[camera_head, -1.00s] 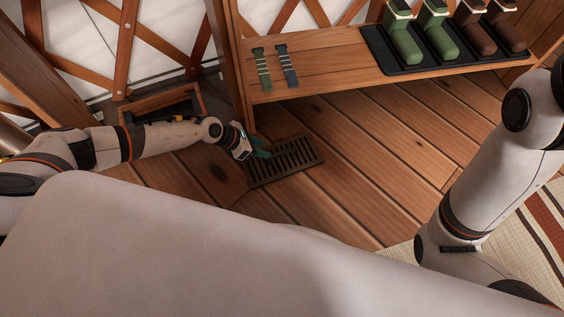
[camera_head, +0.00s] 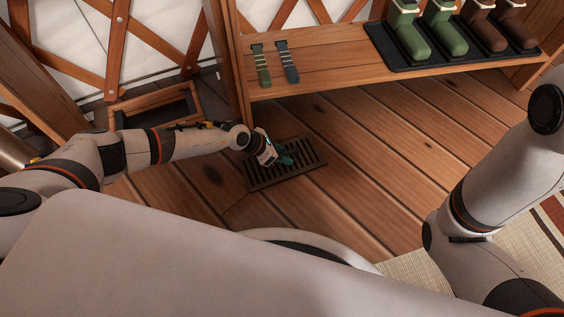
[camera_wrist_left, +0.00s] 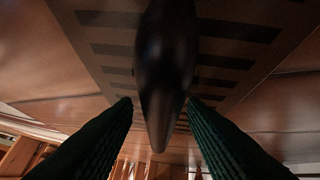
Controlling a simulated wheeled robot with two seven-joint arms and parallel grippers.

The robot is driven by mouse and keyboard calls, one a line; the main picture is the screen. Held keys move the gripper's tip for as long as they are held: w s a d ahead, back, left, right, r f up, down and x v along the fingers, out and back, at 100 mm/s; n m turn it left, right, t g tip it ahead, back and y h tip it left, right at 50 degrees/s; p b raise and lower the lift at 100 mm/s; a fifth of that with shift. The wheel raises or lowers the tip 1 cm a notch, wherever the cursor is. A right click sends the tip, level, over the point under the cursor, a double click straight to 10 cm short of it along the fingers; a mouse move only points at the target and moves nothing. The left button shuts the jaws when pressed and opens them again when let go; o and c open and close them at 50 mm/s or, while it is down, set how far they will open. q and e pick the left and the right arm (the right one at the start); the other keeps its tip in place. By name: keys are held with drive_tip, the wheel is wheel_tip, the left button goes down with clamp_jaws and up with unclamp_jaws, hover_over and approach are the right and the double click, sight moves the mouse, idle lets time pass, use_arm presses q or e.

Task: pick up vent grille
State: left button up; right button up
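The vent grille (camera_head: 308,158) is a dark slatted rectangle lying on the wooden floor below the bench. It also shows in the left wrist view (camera_wrist_left: 232,40), filling the upper middle. My left gripper (camera_head: 287,157) is over the grille's left half, and its teal fingers hide some slats. In the left wrist view the two green ribbed fingers (camera_wrist_left: 160,118) stand apart, with a dark, blurred pointed shape between them in front of the grille. I cannot tell whether the fingers touch the grille. My right gripper is out of view; only my right arm shows at the right.
A wooden bench (camera_head: 330,68) stands behind the grille, holding two straps and a black tray (camera_head: 378,40) of green and brown boots. A wooden frame (camera_head: 150,103) stands left, behind my left arm. The floor right of the grille is clear.

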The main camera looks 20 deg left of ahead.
use_arm(q)
clamp_jaws()
drive_tip(key=shift+r, duration=0.2)
